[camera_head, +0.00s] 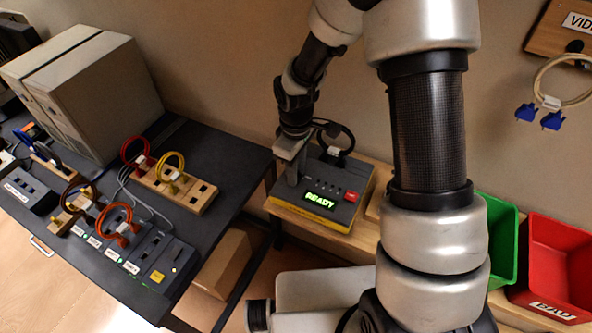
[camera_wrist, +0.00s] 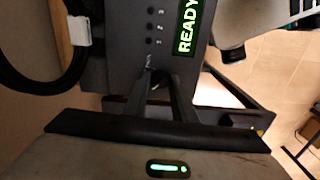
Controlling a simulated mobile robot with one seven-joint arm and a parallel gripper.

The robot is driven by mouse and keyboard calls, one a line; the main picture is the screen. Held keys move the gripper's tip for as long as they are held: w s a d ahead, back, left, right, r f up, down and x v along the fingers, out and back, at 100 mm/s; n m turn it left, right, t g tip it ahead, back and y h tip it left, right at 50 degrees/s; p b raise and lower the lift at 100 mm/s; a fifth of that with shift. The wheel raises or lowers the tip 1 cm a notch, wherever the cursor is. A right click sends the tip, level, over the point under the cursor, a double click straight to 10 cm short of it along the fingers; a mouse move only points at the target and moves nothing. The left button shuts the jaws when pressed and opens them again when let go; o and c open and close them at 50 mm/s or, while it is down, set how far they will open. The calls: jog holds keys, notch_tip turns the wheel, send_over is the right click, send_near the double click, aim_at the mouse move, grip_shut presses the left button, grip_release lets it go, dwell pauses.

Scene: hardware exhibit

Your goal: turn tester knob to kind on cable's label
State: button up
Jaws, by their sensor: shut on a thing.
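The tester (camera_head: 318,217) is a dark box with a yellow base and a lit green READY display (camera_head: 321,200); the display also shows in the wrist view (camera_wrist: 187,28). My gripper (camera_head: 291,178) reaches down onto the left part of the tester's top. In the wrist view its fingers (camera_wrist: 165,82) are shut at the panel beside the numbered marks. The knob is hidden between the fingers, so its setting cannot be read. A black cable (camera_head: 347,132) loops at the tester's back, with a white label (camera_head: 334,151) too small to read; the label's face is not legible in the wrist view.
A red button (camera_head: 350,196) sits on the tester's right. A green bin (camera_head: 503,240) and a red bin (camera_head: 558,262) marked BAD stand at right. The dark table (camera_head: 225,151) at left holds several cables on wooden racks and boxes. A blue-ended cable (camera_head: 541,100) hangs on the wall.

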jog(key=m+b, duration=0.2)
jog(key=m, duration=0.2)
jog(key=shift+f+b, duration=0.1)
jog(key=shift+b, duration=0.25)
jog(key=m+b, duration=0.1)
jog(key=m, duration=0.4)
jog(key=shift+b, duration=0.4)
jog(key=shift+m, duration=0.3)
jog(key=o, duration=1)
jog(key=shift+o, duration=0.2)
notch_tip(320, 180, up, 18)
jog(key=shift+f, duration=0.15)
